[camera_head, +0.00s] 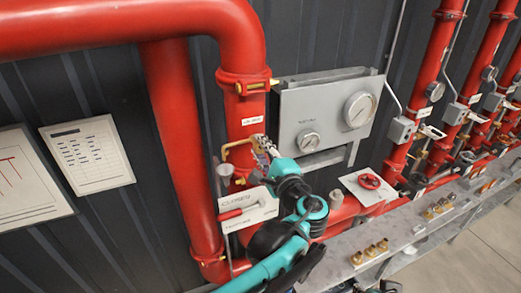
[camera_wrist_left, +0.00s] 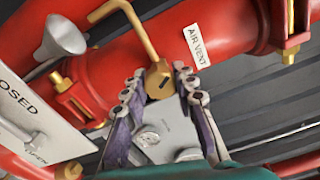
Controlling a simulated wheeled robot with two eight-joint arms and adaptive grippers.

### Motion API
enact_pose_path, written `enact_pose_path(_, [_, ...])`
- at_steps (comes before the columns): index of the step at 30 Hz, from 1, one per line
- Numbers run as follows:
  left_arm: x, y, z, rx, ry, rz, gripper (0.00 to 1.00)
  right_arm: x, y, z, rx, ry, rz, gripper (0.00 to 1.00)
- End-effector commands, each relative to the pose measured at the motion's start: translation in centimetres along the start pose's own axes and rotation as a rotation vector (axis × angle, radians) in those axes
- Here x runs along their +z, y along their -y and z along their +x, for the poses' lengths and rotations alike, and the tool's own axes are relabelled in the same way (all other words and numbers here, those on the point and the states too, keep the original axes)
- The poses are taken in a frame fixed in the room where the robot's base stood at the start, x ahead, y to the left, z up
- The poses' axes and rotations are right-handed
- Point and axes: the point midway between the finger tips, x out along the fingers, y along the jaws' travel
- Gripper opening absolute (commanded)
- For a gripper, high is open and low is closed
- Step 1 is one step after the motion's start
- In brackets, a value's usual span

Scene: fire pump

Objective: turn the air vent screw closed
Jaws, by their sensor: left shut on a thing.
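The air vent screw (camera_wrist_left: 158,80) is a brass block on the red pipe, with a bent brass tube (camera_wrist_left: 138,28) rising from it. A white "AIR VENT" label (camera_wrist_left: 196,46) is on the pipe to its right. My left gripper (camera_wrist_left: 159,84) is shut on the screw, with one finger on each side in the left wrist view. In the head view my left gripper (camera_head: 262,147) is at the upright red pipe (camera_head: 243,107), beside the bent brass tube (camera_head: 236,148). The fingers hide the screw there. My right gripper does not show.
A grey panel with gauges (camera_head: 328,110) is right of the gripper. A red knob (camera_head: 369,181) is lower right. A grey ledge with brass fittings (camera_head: 440,208) runs right.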

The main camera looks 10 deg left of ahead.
Motion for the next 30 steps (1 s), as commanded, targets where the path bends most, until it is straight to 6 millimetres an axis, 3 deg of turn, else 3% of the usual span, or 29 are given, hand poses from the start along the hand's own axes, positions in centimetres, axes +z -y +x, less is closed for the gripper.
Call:
enact_pose_path(15, [-0.02, -0.12, 0.00, 0.001, -0.001, 0.415, 0.00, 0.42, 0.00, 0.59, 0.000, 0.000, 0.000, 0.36])
enact_pose_path(30, [-0.01, -0.10, -0.01, 0.001, -0.001, 0.553, 0.00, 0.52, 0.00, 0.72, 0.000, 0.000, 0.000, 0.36])
